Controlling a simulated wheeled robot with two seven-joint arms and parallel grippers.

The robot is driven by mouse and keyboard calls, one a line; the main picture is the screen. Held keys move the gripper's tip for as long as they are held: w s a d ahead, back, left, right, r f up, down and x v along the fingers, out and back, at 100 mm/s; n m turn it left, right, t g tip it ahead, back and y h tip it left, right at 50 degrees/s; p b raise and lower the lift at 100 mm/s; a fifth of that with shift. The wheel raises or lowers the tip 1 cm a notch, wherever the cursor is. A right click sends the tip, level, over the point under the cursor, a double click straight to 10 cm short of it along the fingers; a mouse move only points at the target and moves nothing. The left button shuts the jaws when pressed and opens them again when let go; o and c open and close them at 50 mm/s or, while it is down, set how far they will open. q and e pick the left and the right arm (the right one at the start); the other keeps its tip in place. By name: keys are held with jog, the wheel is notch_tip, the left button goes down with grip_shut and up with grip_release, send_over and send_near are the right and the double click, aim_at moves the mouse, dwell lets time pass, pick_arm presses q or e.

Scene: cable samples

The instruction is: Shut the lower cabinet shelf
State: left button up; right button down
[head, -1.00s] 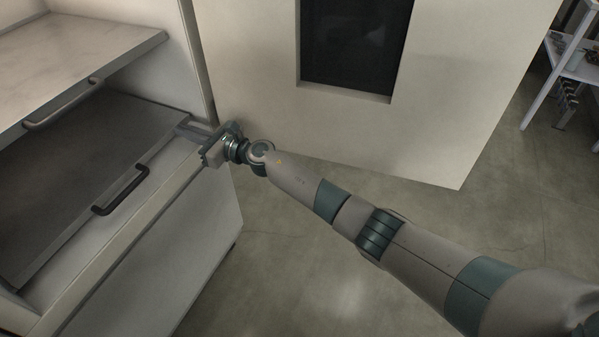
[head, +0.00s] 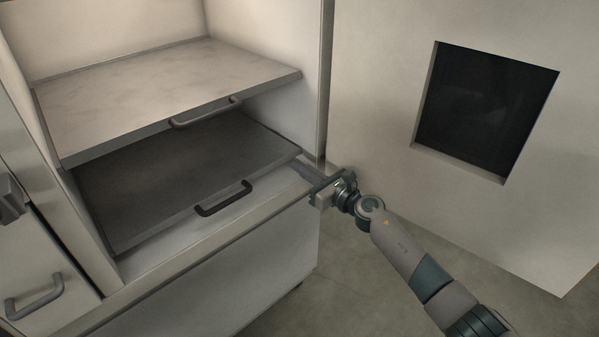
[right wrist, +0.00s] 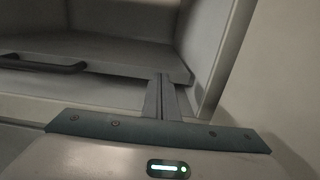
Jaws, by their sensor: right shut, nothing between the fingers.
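The lower shelf (head: 170,175) is a dark grey slab with a black bar handle (head: 223,199) on its front edge. It sits inside the cabinet, below the lighter upper shelf (head: 165,85). My right gripper (head: 306,166) is shut and empty, its fingers pointing into the cabinet at the lower shelf's right front corner. In the right wrist view, the closed fingers (right wrist: 163,95) reach toward the shelf's front edge (right wrist: 125,76), near its right end; whether they touch it is unclear. My left gripper is not in view.
A wide open door panel (head: 375,130) with a dark window (head: 487,108) is further right. A closed drawer front with a handle (head: 35,300) is at lower left. Bare floor (head: 350,290) lies below my arm.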

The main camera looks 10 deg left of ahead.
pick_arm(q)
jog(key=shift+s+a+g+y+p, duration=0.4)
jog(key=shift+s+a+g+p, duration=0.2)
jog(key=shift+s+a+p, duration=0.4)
pick_arm(e)
jog(key=v, duration=1)
jog(key=shift+s+d, duration=0.2)
jog(key=shift+d, duration=0.15)
jog(key=shift+f, duration=0.25)
